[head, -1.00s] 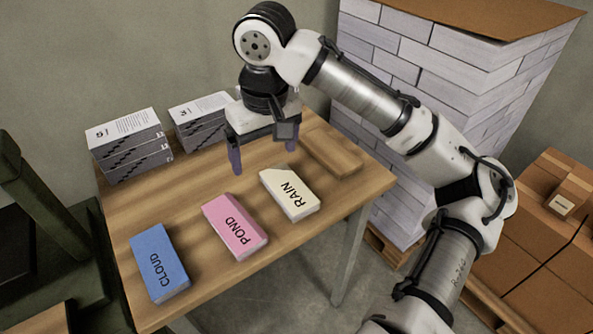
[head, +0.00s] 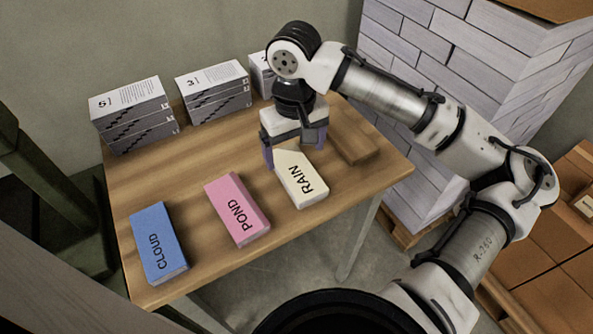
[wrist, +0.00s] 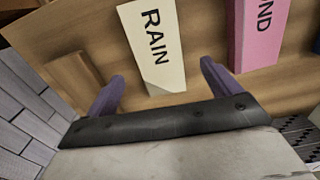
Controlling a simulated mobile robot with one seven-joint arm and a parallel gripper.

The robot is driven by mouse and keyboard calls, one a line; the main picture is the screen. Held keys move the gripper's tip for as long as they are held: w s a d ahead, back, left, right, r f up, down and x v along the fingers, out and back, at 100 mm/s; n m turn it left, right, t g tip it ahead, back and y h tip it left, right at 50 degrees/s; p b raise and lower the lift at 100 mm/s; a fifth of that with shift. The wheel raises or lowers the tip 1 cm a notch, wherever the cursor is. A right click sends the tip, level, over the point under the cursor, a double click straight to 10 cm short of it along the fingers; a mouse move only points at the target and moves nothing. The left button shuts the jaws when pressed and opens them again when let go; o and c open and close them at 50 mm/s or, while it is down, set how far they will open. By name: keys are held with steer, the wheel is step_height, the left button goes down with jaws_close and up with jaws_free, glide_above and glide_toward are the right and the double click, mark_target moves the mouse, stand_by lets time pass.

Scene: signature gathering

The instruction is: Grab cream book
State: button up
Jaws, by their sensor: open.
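The cream book (head: 303,183), marked RAIN, lies flat on the wooden table (head: 185,165), the rightmost of three coloured books. It also shows in the wrist view (wrist: 156,40). My gripper (head: 295,157) points down over the far end of the cream book. In the wrist view its two purple fingers (wrist: 162,75) are apart, with the book's far end between them in the picture and a gap on each side. The fingers do not visibly touch it. I cannot tell how far above the table the fingertips are.
A pink book (head: 238,208) marked POND lies left of the cream one, then a blue book (head: 158,245) marked CLOUD. A brown wooden block (head: 352,147) lies close on the right. Stacks of grey-and-white books (head: 215,95) line the back edge. A tall white stack (head: 450,70) stands beyond the table.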

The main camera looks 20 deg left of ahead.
mark_target(295, 169)
step_height(295, 169, down, 5)
steer(key=shift+f+p, duration=0.1)
steer(key=shift+p, duration=0.4)
steer(key=c, duration=1.2)
steer(key=shift+o, duration=0.2)
